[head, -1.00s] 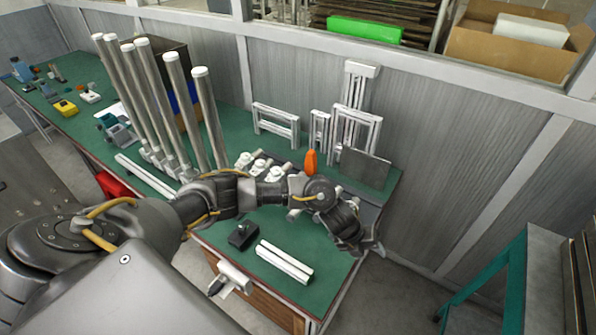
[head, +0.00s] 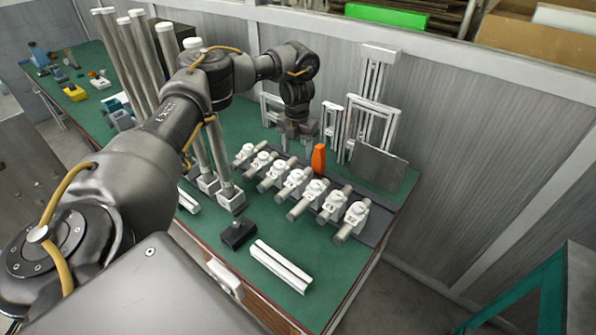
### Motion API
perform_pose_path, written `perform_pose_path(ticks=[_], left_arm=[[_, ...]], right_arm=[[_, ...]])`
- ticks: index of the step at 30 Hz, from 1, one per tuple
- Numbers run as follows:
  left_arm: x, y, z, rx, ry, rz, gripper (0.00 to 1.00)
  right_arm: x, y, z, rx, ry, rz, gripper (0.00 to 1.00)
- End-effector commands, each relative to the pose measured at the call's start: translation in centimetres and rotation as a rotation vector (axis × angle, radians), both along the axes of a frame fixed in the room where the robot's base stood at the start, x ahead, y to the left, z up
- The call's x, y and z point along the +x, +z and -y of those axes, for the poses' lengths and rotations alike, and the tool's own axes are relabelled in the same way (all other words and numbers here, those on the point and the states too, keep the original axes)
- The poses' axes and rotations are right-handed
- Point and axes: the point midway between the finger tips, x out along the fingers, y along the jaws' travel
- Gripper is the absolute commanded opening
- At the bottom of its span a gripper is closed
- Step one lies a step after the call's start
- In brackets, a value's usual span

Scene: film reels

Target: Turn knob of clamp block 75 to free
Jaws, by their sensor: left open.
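A row of several white clamp blocks (head: 294,178) with knobs and short grey rods sits on a dark base on the green bench. The marks on them are too small to read surely, so I cannot tell which is block 75. One orange upright piece (head: 319,158) stands behind the middle of the row. My left gripper (head: 297,138) points down behind the row, left of the orange piece, open and empty. It appears apart from the clamp blocks. My right gripper is not in view.
White-capped posts (head: 165,45) stand left, partly behind my left arm. Aluminium frames (head: 372,110) and a grey plate (head: 380,165) stand behind the row. A black block (head: 238,233) and a white bar (head: 280,266) lie in front. The bench's right edge is near the row.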

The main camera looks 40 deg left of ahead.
Motion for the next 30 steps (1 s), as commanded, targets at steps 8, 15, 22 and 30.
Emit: perform_pose_path(ticks=[8, 15, 22, 30], left_arm=[[-0.1, -5.7, 0.1, -0.002, 0.001, -0.003, 0.59], [-0.1, -8.4, 0.0, 0.001, 0.000, -0.002, 0.59], [0.0, -9.3, 0.0, 0.000, -0.001, 0.000, 0.59], [0.0, -9.3, 0.1, 0.000, -0.001, 0.001, 0.47]], right_arm=[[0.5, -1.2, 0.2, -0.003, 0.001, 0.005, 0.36], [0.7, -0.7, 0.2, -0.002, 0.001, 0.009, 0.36], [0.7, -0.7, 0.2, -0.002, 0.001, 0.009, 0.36], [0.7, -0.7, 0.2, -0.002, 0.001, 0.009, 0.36]])
